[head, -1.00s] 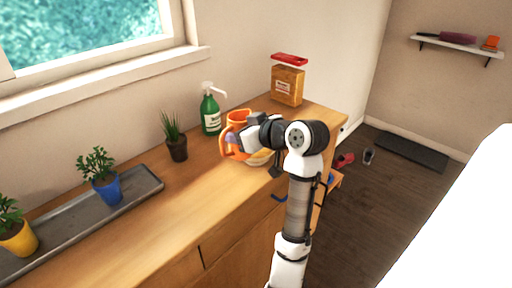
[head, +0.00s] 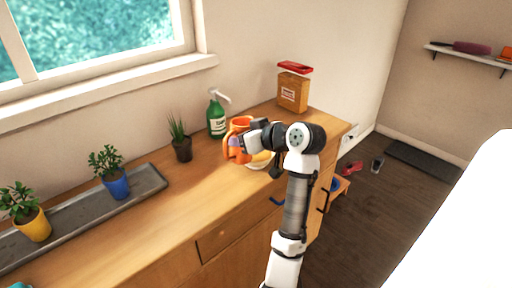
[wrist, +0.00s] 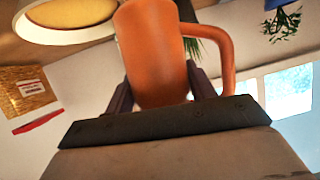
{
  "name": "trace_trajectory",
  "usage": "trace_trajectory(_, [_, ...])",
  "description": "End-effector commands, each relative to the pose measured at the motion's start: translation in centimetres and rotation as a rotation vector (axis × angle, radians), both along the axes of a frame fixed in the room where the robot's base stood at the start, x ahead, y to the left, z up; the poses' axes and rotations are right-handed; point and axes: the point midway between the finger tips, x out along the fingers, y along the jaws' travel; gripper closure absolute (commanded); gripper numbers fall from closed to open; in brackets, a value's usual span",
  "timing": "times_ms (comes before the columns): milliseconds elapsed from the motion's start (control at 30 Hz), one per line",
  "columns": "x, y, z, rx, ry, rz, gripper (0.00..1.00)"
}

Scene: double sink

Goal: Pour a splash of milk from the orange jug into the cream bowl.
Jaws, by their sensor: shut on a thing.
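The orange jug (head: 241,123) is held by my gripper (head: 240,142) above the wooden counter. It looks roughly upright, with its handle toward the left in the head view. In the wrist view the orange jug (wrist: 155,50) sits between the two dark fingers of my gripper (wrist: 161,88), its handle on the right. The cream bowl (head: 257,164) stands on the counter just right of the jug, partly hidden by my arm. The bowl (wrist: 60,38) also shows at the wrist view's top left, apart from the jug. I cannot see the milk or any stream.
A green pump bottle (head: 216,122) stands behind the jug. A dark potted plant (head: 182,149) is to the left, and a grey tray (head: 75,219) with potted plants lies farther left. A box with a red lid (head: 293,92) stands at the back right. The front counter is clear.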

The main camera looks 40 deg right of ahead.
Motion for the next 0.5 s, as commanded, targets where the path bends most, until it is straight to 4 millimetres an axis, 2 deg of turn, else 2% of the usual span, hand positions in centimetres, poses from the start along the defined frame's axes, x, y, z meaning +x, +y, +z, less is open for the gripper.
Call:
trace_trajectory(67, [0.21, -0.86, 0.72, 0.034, 0.01, -0.003, 0.8])
trace_trajectory(500, [-0.06, 0.02, 1.03, 0.299, 0.096, 0.0, 0.8])
